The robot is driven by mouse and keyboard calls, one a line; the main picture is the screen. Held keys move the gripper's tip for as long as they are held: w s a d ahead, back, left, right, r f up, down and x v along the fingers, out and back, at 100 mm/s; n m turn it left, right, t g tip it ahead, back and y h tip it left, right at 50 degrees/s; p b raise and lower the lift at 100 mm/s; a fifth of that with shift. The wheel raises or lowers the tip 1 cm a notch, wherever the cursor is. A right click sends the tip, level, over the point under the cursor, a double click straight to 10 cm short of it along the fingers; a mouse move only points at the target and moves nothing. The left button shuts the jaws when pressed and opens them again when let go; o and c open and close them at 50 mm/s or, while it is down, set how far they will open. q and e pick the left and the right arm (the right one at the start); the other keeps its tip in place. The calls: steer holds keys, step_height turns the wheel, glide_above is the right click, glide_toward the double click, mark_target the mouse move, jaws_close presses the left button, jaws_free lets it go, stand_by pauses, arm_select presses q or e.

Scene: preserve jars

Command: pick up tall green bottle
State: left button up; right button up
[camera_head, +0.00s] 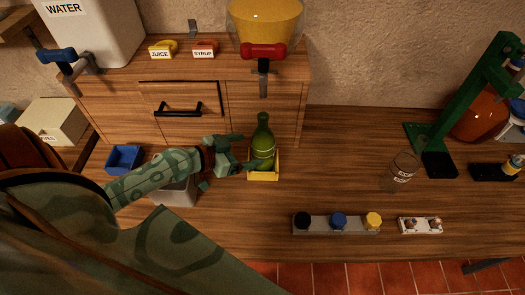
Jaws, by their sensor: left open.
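The tall green bottle (263,139) stands upright on a small yellow holder (263,176) on the wooden counter, in front of the cabinet. My left gripper (246,160) is open at the bottle's left side, with its fingers level with the bottle's body. One finger reaches close to the bottle; I cannot tell whether it touches. My left arm comes in from the left, in green patterned covering. My right gripper is not in view.
A blue tray (124,160) and a grey box (176,192) lie near my left arm. A clear jar (401,171) stands to the right. A grey strip with knobs (337,232) lies in front.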

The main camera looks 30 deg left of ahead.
mark_target(263, 146)
arm_select(q)
steer(key=x, duration=0.7)
steer(key=shift+a+f, duration=0.1)
steer(key=shift+f, duration=0.15)
steer(key=c, duration=1.7)
steer(key=shift+a+r, duration=0.1)
steer(key=shift+r, duration=0.05)
steer(key=shift+c, duration=0.3)
